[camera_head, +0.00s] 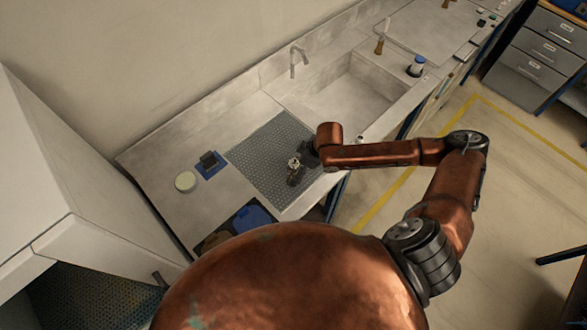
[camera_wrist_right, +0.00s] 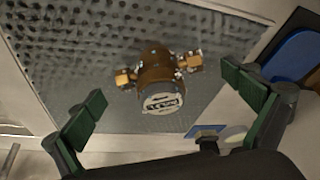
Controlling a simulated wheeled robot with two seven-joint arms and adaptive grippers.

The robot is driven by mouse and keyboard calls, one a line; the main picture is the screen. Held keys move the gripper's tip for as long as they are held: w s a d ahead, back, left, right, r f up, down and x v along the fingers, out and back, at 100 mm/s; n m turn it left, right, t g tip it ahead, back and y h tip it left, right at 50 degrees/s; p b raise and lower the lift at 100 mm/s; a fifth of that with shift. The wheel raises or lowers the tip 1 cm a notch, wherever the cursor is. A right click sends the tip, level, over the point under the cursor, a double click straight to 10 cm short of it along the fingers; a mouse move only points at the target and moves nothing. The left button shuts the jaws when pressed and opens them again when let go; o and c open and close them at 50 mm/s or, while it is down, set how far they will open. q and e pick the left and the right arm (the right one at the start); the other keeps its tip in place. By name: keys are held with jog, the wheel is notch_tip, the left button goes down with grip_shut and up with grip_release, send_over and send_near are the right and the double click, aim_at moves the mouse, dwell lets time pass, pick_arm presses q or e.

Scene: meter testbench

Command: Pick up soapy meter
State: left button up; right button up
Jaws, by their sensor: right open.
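The meter (camera_head: 294,171) rests on a grey perforated mat on the counter. In the right wrist view the meter (camera_wrist_right: 157,78) has a brown-orange body, brass fittings at both sides and a round pale face with dark print. No foam can be made out on it. My right gripper (camera_head: 306,158) is beside the meter in the head view. In the right wrist view my right gripper (camera_wrist_right: 170,105) is open, its green finger pads wide apart with the meter ahead between them, apart from both pads. My left gripper is not in view.
The perforated mat (camera_head: 262,150) lies left of a sink (camera_head: 352,97) with a faucet (camera_head: 298,58). A dark block on a blue pad (camera_head: 210,164) and a round pale disc (camera_head: 185,181) lie to the left. A blue container (camera_head: 251,218) is at the counter's front.

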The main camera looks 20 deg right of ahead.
jog(key=x, duration=0.3)
jog(key=shift+d, duration=0.1)
jog(key=c, duration=1.6)
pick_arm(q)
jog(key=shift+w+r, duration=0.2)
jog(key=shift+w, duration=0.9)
pick_arm(e)
jog(key=shift+c, duration=0.4)
jog(key=shift+r, duration=0.1)
